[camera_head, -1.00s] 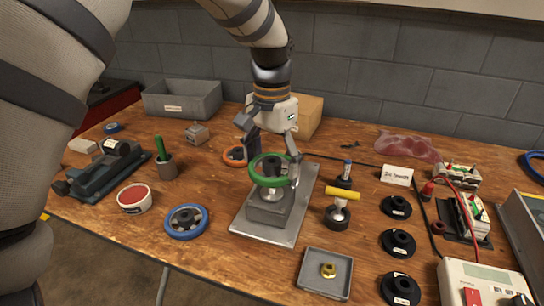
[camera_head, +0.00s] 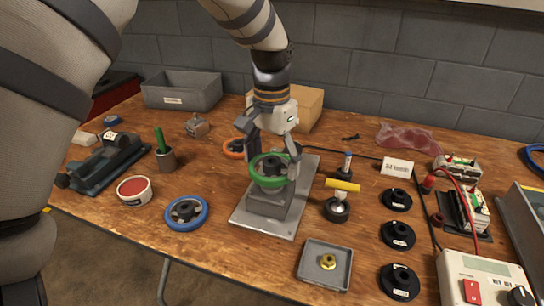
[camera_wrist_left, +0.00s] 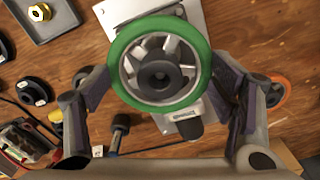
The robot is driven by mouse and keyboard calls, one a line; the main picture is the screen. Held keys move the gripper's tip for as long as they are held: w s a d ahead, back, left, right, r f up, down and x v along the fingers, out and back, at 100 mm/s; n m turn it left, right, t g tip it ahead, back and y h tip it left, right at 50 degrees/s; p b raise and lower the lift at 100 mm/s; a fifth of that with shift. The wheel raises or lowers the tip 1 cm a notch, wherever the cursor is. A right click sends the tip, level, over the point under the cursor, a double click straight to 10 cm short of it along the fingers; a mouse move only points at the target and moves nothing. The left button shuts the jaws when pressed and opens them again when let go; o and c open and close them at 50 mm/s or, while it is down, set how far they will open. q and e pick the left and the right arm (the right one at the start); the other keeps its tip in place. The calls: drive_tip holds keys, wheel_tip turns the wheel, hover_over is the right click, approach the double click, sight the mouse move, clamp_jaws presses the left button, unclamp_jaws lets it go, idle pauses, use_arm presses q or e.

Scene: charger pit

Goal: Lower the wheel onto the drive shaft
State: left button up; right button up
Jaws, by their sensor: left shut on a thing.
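The green-rimmed wheel (camera_head: 268,181) has a dark hub and pale spokes. My left gripper (camera_head: 271,163) is shut on it, with a finger at each side of the rim. The wheel sits low over the grey block (camera_head: 268,204) on a metal plate (camera_head: 306,180). The wheel hides the drive shaft, so I cannot tell whether the hub is around it or just above it. In the left wrist view the green wheel (camera_wrist_left: 196,97) lies between both fingers, its face toward the camera. My right gripper is not in view.
A blue wheel (camera_head: 170,225) and a red-topped tub (camera_head: 134,202) lie left. An orange wheel (camera_head: 227,152) lies behind. A tray (camera_head: 345,283) with a brass nut (camera_head: 328,262) is in front. Black flanged parts (camera_head: 397,235) stand right.

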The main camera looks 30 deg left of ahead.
sight(272, 172)
use_arm(q)
drive_tip(key=shift+f, duration=1.5)
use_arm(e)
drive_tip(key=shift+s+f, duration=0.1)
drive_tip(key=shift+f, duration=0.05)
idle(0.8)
use_arm(q)
drive_tip(key=o, duration=1.4)
drive_tip(key=shift+f, duration=0.1)
drive_tip(key=c, duration=0.4)
drive_tip(key=shift+o, duration=0.2)
drive_tip(key=shift+r+p, duration=0.65)
drive_tip(key=shift+r, duration=2.4)
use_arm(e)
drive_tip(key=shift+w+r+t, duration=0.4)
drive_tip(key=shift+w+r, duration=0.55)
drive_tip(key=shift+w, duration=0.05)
use_arm(q)
drive_tip(key=shift+f, duration=0.15)
